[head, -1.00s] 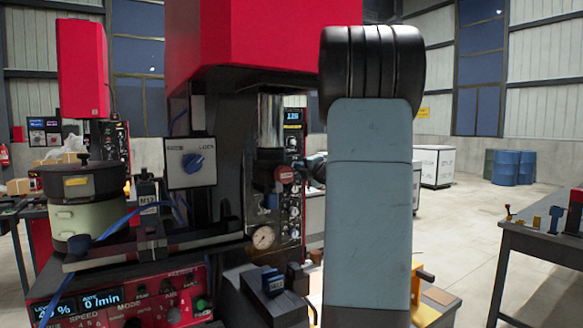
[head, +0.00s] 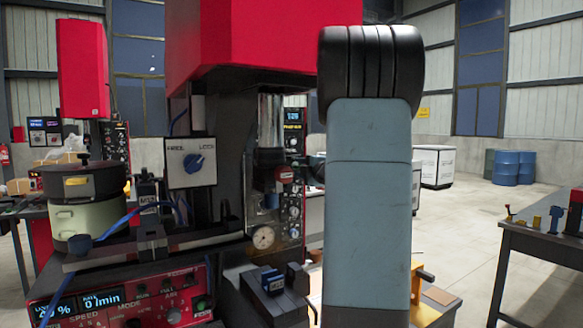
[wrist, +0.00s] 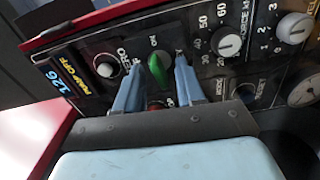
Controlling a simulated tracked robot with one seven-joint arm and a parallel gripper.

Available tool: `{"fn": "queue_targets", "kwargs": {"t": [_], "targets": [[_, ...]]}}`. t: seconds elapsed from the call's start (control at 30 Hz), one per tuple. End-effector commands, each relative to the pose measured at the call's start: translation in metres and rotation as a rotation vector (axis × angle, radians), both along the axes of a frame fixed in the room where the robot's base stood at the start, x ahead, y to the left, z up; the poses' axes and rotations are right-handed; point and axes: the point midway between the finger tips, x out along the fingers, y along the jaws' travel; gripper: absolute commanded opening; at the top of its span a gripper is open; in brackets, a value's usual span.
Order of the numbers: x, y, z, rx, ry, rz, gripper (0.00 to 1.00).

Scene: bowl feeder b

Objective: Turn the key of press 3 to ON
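In the wrist view a green key knob (wrist: 158,70) sits on a dark control panel that appears tilted. Its long side runs toward a small label above it that looks like ON. My gripper (wrist: 159,62) has its two blue fingers apart, one on each side of the knob, with a gap visible on both sides. In the head view the press panel (head: 293,180) shows left of my arm. My gripper is mostly hidden there behind my arm. I cannot read the press number.
Near the knob are a ZERO button (wrist: 106,67), a force dial (wrist: 229,46) and a RESET button (wrist: 245,94).

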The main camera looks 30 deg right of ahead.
Motion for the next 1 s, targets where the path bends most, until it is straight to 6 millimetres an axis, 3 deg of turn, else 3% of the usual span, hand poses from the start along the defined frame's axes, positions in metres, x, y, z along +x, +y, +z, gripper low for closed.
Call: {"fn": "queue_targets", "kwargs": {"t": [0.27, 1.0], "targets": [[-0.004, 0.0, 0.0, -0.001, 0.0, 0.0, 0.38], [-0.062, 0.003, 0.0, -0.001, 0.0, -0.001, 0.38]]}}
